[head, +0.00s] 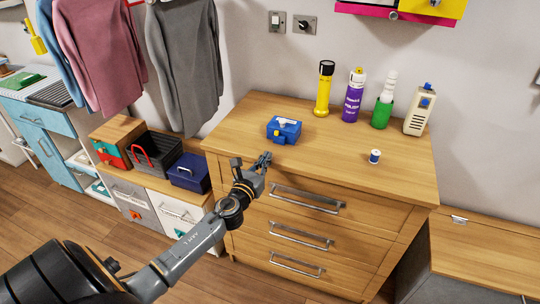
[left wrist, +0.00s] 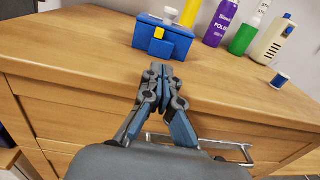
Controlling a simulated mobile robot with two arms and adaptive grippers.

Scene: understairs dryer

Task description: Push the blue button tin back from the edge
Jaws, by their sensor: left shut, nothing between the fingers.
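The blue button tin (head: 284,130) is a small blue box with a yellow catch and a pale item on its lid. It stands upright on the wooden dresser top, near the front left edge. It also shows in the left wrist view (left wrist: 163,38). My left gripper (head: 264,158) is shut and empty at the dresser's front edge, on the near side of the tin. In the left wrist view the closed fingertips (left wrist: 160,70) point toward the tin, with a small gap between. My right gripper is not in view.
On the dresser top (head: 330,165), a yellow torch (head: 323,90), purple spray can (head: 352,97), green bottle (head: 384,103) and beige device (head: 418,111) stand at the back. A thread spool (head: 375,157) stands to the right. The wood behind the tin is clear.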

